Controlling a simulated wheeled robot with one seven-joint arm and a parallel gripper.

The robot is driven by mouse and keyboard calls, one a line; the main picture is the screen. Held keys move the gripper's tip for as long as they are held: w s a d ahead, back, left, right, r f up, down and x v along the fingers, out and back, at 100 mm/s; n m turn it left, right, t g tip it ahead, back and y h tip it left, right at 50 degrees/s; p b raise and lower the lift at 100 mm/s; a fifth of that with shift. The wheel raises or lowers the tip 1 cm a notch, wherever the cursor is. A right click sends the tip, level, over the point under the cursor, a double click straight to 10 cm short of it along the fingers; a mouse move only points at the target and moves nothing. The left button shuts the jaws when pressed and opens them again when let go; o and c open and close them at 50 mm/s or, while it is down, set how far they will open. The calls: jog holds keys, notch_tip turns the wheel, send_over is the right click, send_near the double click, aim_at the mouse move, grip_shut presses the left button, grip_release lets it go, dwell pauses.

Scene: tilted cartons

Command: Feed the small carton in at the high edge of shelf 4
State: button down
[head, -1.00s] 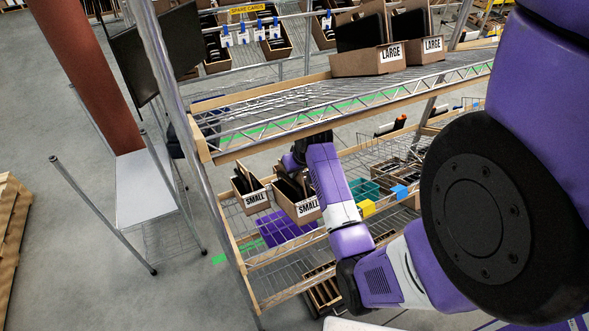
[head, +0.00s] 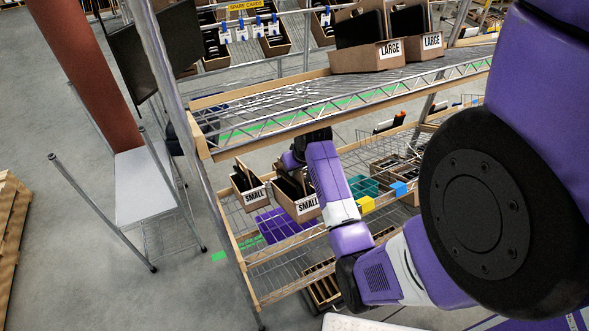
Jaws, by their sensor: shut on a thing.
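My gripper (head: 293,162) is under the upper wire shelf, mostly hidden behind my purple wrist. It is shut at the upper part of an open brown carton (head: 296,207) labelled SMALL, which holds dark upright items. A second SMALL carton (head: 252,197) sits close to its left, slightly tilted. Both are over the lower wire shelf (head: 262,288), near its left end. I cannot tell whether the held carton touches the shelf. No shelf number is readable.
The upper wire shelf (head: 205,103) has a wooden edge and carries two LARGE cartons (head: 366,60). A metal post (head: 160,60) stands at the rack's left.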

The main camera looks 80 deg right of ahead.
dwell(0.4)
jog(key=c, duration=1.5)
grip_release()
jog(key=shift+b+v, duration=0.5)
jog(key=shift+v, duration=3.3)
